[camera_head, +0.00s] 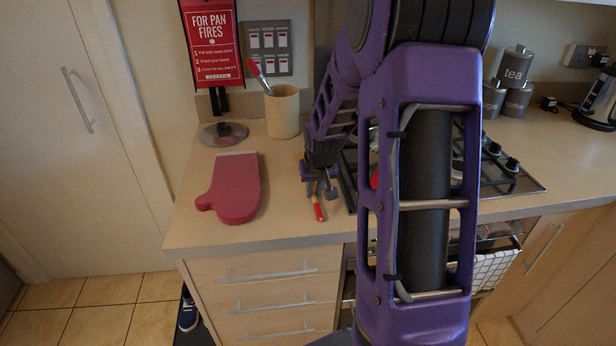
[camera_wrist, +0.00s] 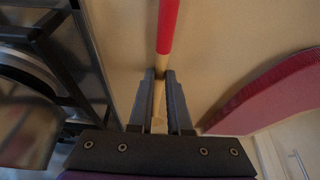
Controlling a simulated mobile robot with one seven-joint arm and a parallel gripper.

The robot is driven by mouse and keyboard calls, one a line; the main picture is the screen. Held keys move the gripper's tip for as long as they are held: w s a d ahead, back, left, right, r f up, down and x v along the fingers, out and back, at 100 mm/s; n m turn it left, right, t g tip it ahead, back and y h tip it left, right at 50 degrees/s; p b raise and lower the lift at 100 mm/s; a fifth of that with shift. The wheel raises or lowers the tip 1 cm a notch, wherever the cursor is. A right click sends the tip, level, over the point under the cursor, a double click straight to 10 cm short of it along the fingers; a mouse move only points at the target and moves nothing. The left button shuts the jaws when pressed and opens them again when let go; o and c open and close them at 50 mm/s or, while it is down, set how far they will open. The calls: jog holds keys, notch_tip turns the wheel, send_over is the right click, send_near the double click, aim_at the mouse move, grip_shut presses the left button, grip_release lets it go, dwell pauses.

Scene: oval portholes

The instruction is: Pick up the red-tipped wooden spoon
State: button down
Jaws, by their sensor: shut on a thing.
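The red-tipped wooden spoon (camera_head: 319,210) lies at the front of the counter, its red end pointing toward the front edge. In the wrist view its red end (camera_wrist: 168,25) runs up out of the frame and its pale wood passes between my fingers. My gripper (camera_head: 320,189) is low over the counter and shut on the wooden part. In the wrist view the fingers of my gripper (camera_wrist: 161,76) sit on either side of the wood. The spoon's far end is hidden by my gripper. I cannot tell whether the spoon is clear of the counter.
A red oven mitt (camera_head: 236,188) lies to the left. Behind it are a round lid (camera_head: 224,133) and a beige pot (camera_head: 283,112) with a red-and-white utensil. The hob (camera_head: 505,178) is close on the right, partly hidden by my arm. Canisters (camera_head: 516,66) stand at the back right.

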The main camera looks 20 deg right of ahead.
notch_tip(320, 180, up, 10)
jog(key=shift+p, duration=0.45)
dwell(0.7)
